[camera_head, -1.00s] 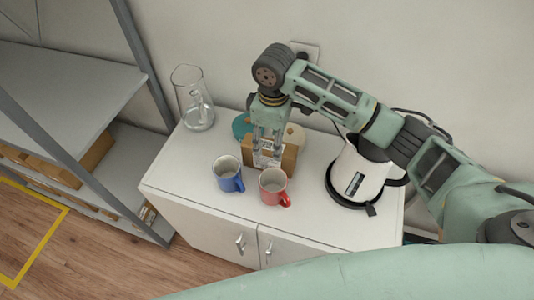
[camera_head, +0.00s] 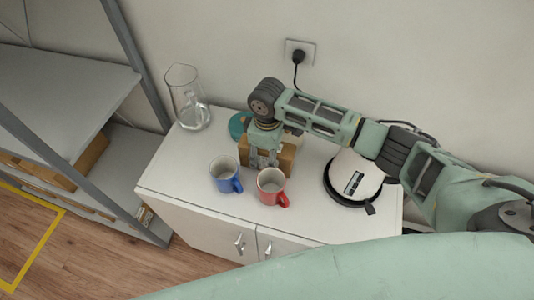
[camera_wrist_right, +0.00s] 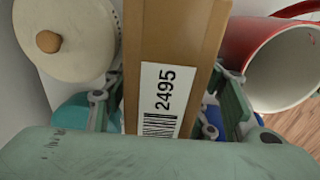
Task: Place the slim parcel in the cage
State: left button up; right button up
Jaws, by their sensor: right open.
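The slim parcel (camera_head: 288,158) is a narrow brown carton standing on the white cabinet top behind the mugs. In the right wrist view the parcel (camera_wrist_right: 185,40) shows a white label reading 2495 with a barcode. My right gripper (camera_head: 263,163) is open and points down over it. In the wrist view its fingers (camera_wrist_right: 171,95) stand on either side of the carton, with a small gap visible at least on the left. My left gripper is not in view. I cannot make out a cage for certain.
A blue mug (camera_head: 226,174) and a red mug (camera_head: 271,186) stand close in front. A teal lidded jar (camera_head: 238,125) and a cream one (camera_wrist_right: 65,40) are behind. A glass jug (camera_head: 188,98) stands left, a white kettle (camera_head: 352,178) right. Grey shelving (camera_head: 75,95) is at left.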

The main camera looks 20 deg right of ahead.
jog(key=shift+c, duration=0.4)
jog(key=c, duration=1.1)
jog(key=shift+r, duration=0.1)
jog(key=shift+c, duration=0.3)
